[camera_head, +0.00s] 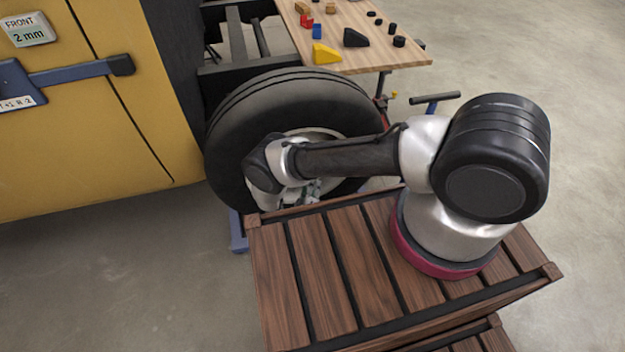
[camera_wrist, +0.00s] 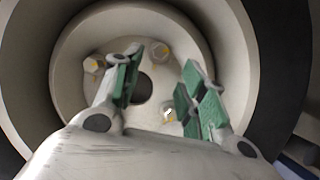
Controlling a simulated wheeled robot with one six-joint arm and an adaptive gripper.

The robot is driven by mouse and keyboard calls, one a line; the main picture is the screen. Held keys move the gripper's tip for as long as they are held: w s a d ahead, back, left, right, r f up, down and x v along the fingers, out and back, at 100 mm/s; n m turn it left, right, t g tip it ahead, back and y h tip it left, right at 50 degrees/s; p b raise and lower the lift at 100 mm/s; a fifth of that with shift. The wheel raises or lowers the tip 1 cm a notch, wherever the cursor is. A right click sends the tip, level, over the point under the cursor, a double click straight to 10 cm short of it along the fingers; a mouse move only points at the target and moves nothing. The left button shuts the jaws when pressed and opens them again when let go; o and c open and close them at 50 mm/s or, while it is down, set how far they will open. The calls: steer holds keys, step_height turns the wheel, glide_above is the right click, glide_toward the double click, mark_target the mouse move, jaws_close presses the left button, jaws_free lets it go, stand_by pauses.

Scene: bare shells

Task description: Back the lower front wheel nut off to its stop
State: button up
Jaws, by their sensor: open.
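The wheel (camera_head: 235,125) stands upright, its pale hub partly hidden by my arm in the head view. In the wrist view the hub plate (camera_wrist: 118,100) has a dark centre bore. Hex nuts with yellow marks show at the upper left (camera_wrist: 93,65), upper right (camera_wrist: 160,52) and lower right (camera_wrist: 168,115). I cannot tell which is the lower front one; other nuts may be hidden. My gripper (camera_wrist: 165,78), with green pads, is open before the hub. The lower right nut shows between its fingers, nearer the right one; contact is unclear.
A yellow panel (camera_head: 95,130) with a blue latch bar (camera_head: 75,73) and a "FRONT 2 mm" label (camera_head: 27,29) stands left of the wheel. A wooden table (camera_head: 375,55) with coloured blocks is behind it. The floor at the right is clear.

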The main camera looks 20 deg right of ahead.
steer(key=v, duration=0.4)
stand_by(0.4)
